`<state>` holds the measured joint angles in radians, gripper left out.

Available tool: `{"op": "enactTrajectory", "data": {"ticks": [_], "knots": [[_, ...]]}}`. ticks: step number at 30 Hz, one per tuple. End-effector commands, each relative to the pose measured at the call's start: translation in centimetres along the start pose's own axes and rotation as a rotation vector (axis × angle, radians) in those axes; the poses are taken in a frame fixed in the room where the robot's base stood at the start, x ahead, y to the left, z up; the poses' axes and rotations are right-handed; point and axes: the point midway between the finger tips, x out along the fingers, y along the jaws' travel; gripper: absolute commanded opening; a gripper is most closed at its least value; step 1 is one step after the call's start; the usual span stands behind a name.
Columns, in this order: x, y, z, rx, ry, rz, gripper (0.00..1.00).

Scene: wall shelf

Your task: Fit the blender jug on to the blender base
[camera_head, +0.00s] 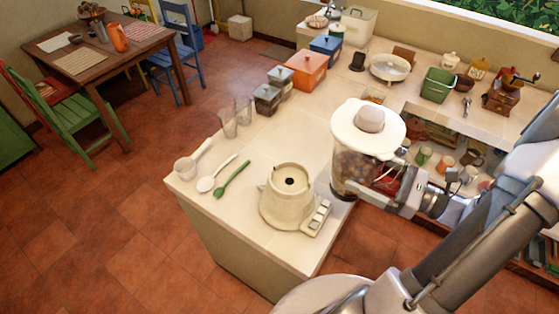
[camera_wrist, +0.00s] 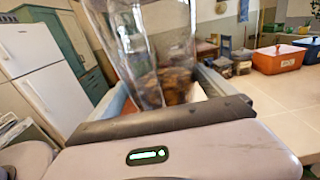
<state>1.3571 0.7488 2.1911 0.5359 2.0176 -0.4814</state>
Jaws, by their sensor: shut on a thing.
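The blender jug (camera_head: 350,167) is clear, with dark contents and a cream lid (camera_head: 368,124). My gripper (camera_head: 375,182) is shut on the jug and holds it upright, to the right of the blender base. In the wrist view the jug (camera_wrist: 160,60) rises between the fingers, its upper part out of frame. The cream blender base (camera_head: 288,198) stands on the counter near its front corner, with a dark hole on top and a row of buttons at its right side. The jug looks apart from the base. Its exact height above the counter is hard to tell.
Two glasses (camera_head: 229,121) and several canisters stand behind. An orange box (camera_head: 305,69) is further back. The counter's front edge (camera_head: 245,253) is close to the base.

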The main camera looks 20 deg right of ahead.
Motion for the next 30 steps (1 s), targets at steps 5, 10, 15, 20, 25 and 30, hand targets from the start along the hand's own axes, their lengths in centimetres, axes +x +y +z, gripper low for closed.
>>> {"op": "enactTrajectory", "data": {"ticks": [5, 10, 15, 20, 25, 30], "knots": [[-0.2, 0.0, 0.1, 0.000, -0.002, -0.001, 0.21], [1.6, 0.3, -0.1, 0.000, -0.002, 0.002, 0.21], [5.2, 1.0, -0.5, 0.001, -0.002, 0.004, 0.21], [9.5, 1.7, -0.9, 0.002, -0.002, 0.006, 0.21], [13.6, 2.4, -1.3, 0.000, -0.001, 0.004, 0.21], [15.5, 2.6, -1.4, -0.001, -0.002, 0.000, 0.21]]}}
